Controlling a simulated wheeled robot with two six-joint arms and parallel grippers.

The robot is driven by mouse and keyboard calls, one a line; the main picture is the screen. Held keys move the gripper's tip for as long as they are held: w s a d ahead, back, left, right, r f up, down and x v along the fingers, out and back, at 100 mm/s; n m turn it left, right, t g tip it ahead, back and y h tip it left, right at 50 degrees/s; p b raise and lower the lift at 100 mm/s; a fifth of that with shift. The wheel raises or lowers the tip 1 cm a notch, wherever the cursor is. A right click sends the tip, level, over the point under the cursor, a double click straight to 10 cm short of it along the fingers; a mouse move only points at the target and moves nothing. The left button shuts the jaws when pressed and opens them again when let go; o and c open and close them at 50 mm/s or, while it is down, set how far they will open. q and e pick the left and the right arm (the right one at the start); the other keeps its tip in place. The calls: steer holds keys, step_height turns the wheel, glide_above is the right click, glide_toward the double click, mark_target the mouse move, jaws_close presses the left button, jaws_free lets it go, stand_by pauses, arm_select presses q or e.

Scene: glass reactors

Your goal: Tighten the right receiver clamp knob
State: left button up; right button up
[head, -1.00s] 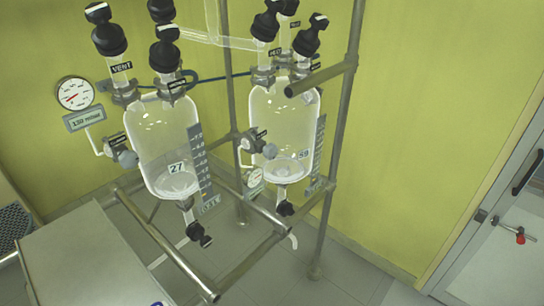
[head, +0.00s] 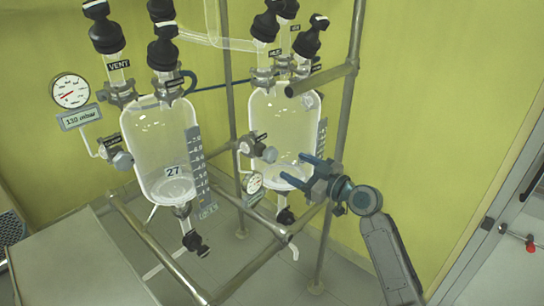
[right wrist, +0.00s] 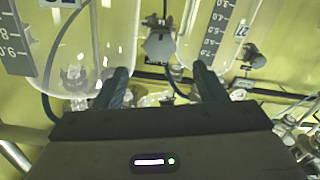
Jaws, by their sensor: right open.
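The right receiver (head: 285,115) is a clear glass vessel on the metal frame. Its clamp knob (head: 268,154) is a grey round knob on the vessel's left side. In the right wrist view, which looks upside down, what appears to be the same knob (right wrist: 159,46) lies between the two vessels, beyond the gap between my fingers. My right gripper (head: 294,168) is open and empty, in front of the right receiver's lower part, to the right of the knob and apart from it. It also shows in the right wrist view (right wrist: 161,70). My left gripper is out of view.
The left receiver (head: 160,135), marked 27, stands beside it with its own clamp knob (head: 122,160). Metal frame bars (head: 262,262) cross below and a post (head: 343,110) rises at right. A small dial gauge (head: 253,183) hangs below the right knob. A grey table (head: 75,265) is at lower left.

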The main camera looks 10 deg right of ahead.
mark_target(274, 157)
steer(key=p+x, duration=0.2)
steer(key=x, duration=0.6)
steer(key=shift+w+a+p, duration=0.25)
steer(key=shift+w+p, duration=0.1)
steer(key=shift+p, duration=0.05)
steer(key=shift+w+a, duration=0.2)
steer(key=shift+w, duration=0.15)
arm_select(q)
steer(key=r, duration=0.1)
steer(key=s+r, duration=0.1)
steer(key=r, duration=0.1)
arm_select(e)
steer(key=shift+f, duration=0.1)
steer(key=c, duration=1)
